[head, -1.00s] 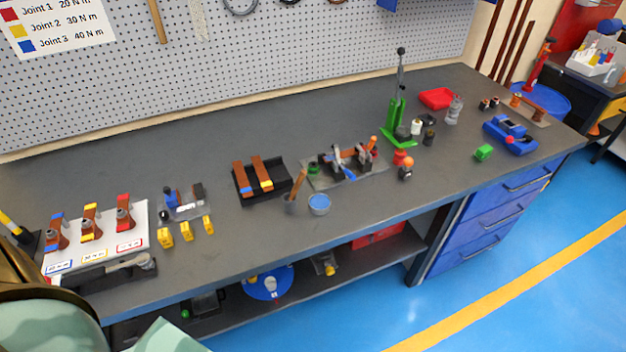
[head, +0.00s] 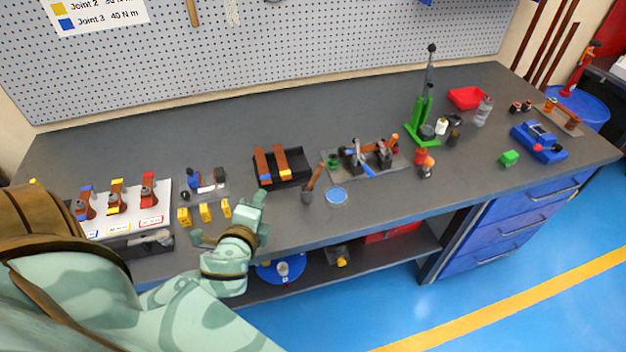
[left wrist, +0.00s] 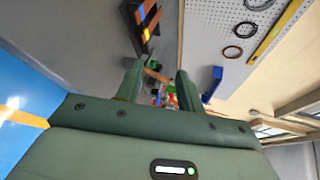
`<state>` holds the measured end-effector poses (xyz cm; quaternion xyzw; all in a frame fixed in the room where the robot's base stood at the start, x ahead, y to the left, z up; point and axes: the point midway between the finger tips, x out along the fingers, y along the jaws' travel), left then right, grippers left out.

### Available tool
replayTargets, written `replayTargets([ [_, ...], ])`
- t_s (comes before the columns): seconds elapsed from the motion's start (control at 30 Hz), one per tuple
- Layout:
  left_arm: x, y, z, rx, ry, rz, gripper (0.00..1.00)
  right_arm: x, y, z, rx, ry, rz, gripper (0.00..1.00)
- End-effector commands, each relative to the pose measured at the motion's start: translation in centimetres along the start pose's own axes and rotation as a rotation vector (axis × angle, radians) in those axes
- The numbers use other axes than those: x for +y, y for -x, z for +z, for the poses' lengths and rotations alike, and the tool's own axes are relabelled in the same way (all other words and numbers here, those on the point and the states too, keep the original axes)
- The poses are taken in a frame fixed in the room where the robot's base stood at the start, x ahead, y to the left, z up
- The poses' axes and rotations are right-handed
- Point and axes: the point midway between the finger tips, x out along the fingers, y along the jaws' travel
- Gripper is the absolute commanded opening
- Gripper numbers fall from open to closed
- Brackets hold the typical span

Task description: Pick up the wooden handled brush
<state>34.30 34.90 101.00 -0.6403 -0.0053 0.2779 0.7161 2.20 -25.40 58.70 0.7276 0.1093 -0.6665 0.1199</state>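The wooden handled brush (head: 315,179) stands tilted on the bench, with its brown handle up and its dark lower end beside a small blue dish. My left gripper (head: 262,216) is over the front part of the bench, to the left of the brush and apart from it. In the left wrist view, its two green fingers (left wrist: 159,75) are spread with nothing held. A brown handle (left wrist: 156,75), which looks like the brush, shows beyond and between them. My right gripper is not in view.
The blue dish (head: 336,195) sits close right of the brush. A black tray (head: 295,181) with orange-brown bars lies behind it. Yellow blocks (head: 206,212) stand left of my gripper. A green press (head: 424,122) stands farther right. The bench front between gripper and brush is clear.

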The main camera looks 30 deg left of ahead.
Motion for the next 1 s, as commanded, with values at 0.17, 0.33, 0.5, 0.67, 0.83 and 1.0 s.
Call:
replayTargets([
  [0.17,-6.0,-2.5,-1.3,0.202,-0.705,-0.436,0.38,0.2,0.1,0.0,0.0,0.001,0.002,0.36],
  [0.33,-4.3,-4.7,-1.5,0.412,-1.378,-0.645,0.38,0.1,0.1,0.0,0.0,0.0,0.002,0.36],
  [0.5,-2.2,-6.3,0.2,0.515,-1.702,-0.677,0.38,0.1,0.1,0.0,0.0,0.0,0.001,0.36],
  [0.67,-2.1,-7.8,-0.8,0.522,-1.733,-0.678,0.38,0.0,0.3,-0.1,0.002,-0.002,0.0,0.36],
  [0.83,-2.1,-10.8,-3.8,0.523,-1.726,-0.681,0.38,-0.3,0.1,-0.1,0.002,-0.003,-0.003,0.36],
  [1.0,-1.8,-13.5,-6.2,0.525,-1.728,-0.678,0.38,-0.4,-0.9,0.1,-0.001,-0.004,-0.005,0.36],
])
